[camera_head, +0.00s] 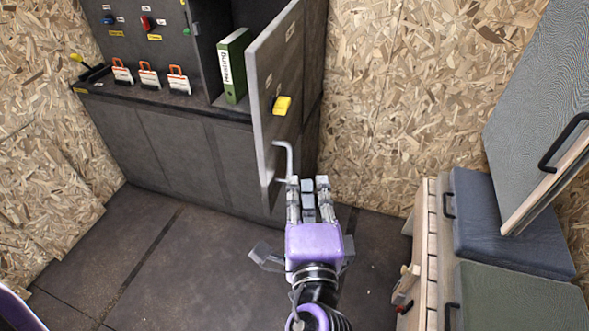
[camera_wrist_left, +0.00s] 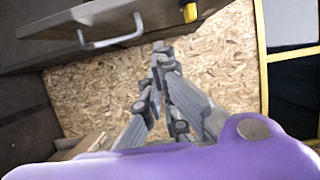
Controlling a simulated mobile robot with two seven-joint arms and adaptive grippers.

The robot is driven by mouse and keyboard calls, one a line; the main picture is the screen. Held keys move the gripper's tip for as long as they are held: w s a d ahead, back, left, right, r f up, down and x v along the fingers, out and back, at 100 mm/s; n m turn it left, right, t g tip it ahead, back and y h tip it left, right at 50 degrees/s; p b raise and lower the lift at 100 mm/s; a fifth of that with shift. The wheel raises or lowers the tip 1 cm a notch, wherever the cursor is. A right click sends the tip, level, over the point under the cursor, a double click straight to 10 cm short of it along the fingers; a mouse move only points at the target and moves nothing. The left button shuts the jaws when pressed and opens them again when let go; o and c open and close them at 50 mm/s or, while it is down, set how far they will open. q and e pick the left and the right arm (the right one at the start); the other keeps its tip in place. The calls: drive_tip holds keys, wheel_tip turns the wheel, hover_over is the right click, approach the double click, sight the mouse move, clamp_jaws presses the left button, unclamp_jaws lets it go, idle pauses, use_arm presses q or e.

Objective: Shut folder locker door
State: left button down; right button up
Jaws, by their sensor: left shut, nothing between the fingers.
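The folder locker door (camera_head: 278,75) is a grey panel standing wide open, swung out from the cabinet. It carries a yellow knob (camera_head: 282,105) and a bent metal handle (camera_head: 290,160) low on its face. A green folder (camera_head: 234,68) stands upright in the open compartment. My left gripper (camera_head: 308,182) is shut and empty, with its fingertips just right of and below the handle. In the left wrist view the gripper (camera_wrist_left: 162,50) is right of the door's handle (camera_wrist_left: 112,42). A gap shows there. My right gripper is not in view.
The dark cabinet (camera_head: 180,150) has a counter with several orange-and-white clips (camera_head: 150,76) and switches above. A chipboard wall (camera_head: 380,100) stands behind. The floor (camera_head: 190,265) is clear.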

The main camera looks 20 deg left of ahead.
use_arm(q)
drive_tip(key=w+a+p, duration=0.2)
drive_tip(key=w+a, duration=0.4)
drive_tip(key=w, duration=0.2)
drive_tip(key=shift+w+a, duration=0.4)
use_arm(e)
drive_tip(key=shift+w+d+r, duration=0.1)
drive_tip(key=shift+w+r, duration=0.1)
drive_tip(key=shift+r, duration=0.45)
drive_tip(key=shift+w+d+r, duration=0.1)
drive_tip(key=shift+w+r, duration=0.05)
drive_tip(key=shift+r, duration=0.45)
use_arm(q)
drive_tip(key=shift+f, duration=0.1)
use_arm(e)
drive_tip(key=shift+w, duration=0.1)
